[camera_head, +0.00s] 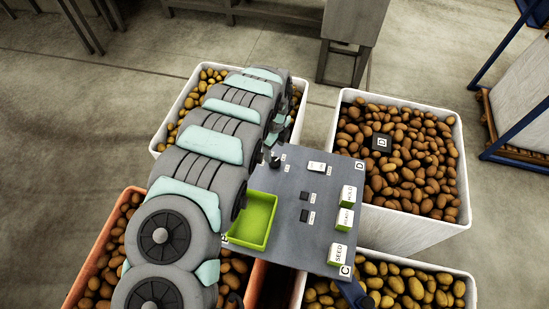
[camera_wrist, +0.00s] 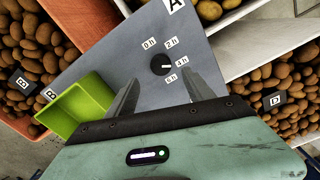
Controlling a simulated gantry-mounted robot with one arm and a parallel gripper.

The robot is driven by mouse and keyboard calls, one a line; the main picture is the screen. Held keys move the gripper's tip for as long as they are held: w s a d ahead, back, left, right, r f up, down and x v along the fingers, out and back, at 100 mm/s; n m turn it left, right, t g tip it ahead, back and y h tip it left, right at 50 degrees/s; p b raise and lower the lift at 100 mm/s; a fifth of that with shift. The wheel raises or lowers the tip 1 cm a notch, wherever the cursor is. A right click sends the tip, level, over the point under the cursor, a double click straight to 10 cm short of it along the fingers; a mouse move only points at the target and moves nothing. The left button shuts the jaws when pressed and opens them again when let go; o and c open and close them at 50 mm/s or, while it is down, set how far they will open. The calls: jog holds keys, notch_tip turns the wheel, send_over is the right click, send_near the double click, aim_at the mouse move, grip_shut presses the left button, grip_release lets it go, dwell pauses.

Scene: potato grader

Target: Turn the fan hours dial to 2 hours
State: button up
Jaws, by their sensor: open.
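The fan hours dial (camera_wrist: 160,64) is a round black knob on the grey panel. Its white mark points right, roughly toward the 4 h label (camera_wrist: 182,61). The 2 h label (camera_wrist: 171,43) is above right of the knob, and 0 h (camera_wrist: 149,43) is above left. In the wrist view my gripper (camera_wrist: 160,79) is open, its two fingers apart on either side of the dial's near side, with nothing between them. I cannot tell their height over the panel. In the head view my arm hides most of the gripper.
A green tray (camera_head: 230,240) sits on the panel (camera_head: 285,230) left of the fingers. White switches and labelled blocks, including SEED (camera_head: 338,254), stand along the panel's right side. Potato crates surround it, such as the white one (camera_head: 410,228) at right.

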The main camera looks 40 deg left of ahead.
aim_at(275, 161)
notch_tip(275, 161, down, 7)
jog(key=shift+w, duration=0.15)
jog(key=shift+f, duration=0.35)
jog(key=shift+c, duration=0.3)
grip_shut()
dwell(0.4)
jog(key=shift+r+n, duration=0.1)
jog(key=shift+n, duration=0.2)
jog(key=n+p, duration=0.1)
jog(key=n, duration=0.4)
jog(key=shift+n, duration=0.3)
jog(key=n, duration=0.5)
jog(key=shift+n, duration=0.4)
